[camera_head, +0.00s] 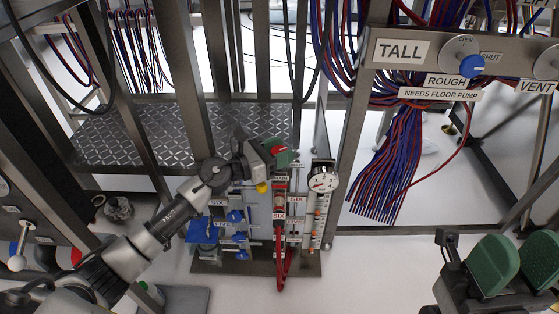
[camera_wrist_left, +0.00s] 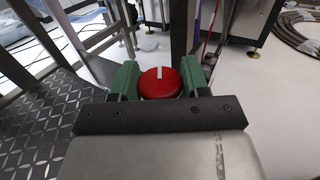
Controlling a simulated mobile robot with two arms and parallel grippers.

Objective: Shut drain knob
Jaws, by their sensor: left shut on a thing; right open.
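A round red knob (camera_head: 279,149) tops a narrow valve panel in the head view; the small label near it is too small to read. In the left wrist view the red knob (camera_wrist_left: 160,83) sits between the two green finger pads, its white line pointing up in the picture. My left gripper (camera_head: 277,151) is shut on this knob, and its body hides part of the knob and panel top. My right gripper (camera_head: 518,263) is open and empty at the lower right, well away from the panel.

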